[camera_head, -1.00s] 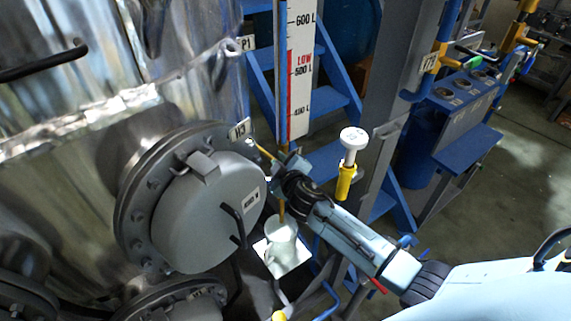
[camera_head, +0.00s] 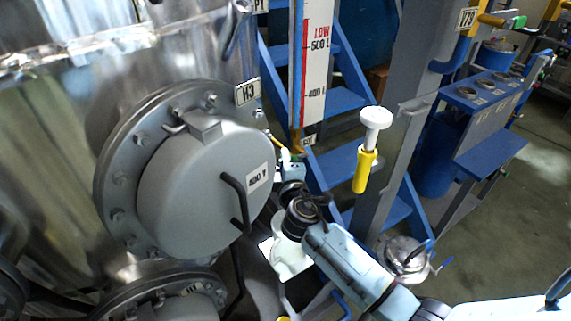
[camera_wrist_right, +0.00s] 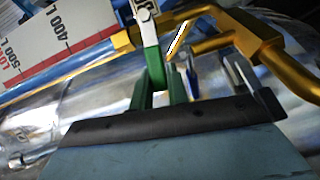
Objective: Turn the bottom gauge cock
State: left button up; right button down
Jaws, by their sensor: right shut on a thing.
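The level gauge board (camera_head: 317,70), white with a red LOW band, stands upright behind the grey vessel cover. The bottom gauge cock is at its foot, mostly hidden by my right gripper (camera_head: 286,165) in the head view. My right gripper (camera_wrist_right: 157,82) is shut on the lower end of the green lever. The fingers are partly hidden, and the lever's exact angle is hard to tell. My left gripper is out of view.
A round grey cover (camera_head: 195,195) with a black handle (camera_head: 236,200) stands close left of my gripper. A yellow-and-white valve handle (camera_head: 366,165) rises just right of my arm. Blue steps (camera_head: 345,100) and a grey post (camera_head: 405,130) stand behind.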

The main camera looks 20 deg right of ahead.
jog(key=shift+f, duration=0.1)
dwell(0.3)
jog(key=c, duration=1.4)
grip_release()
jog(key=shift+o, duration=0.2)
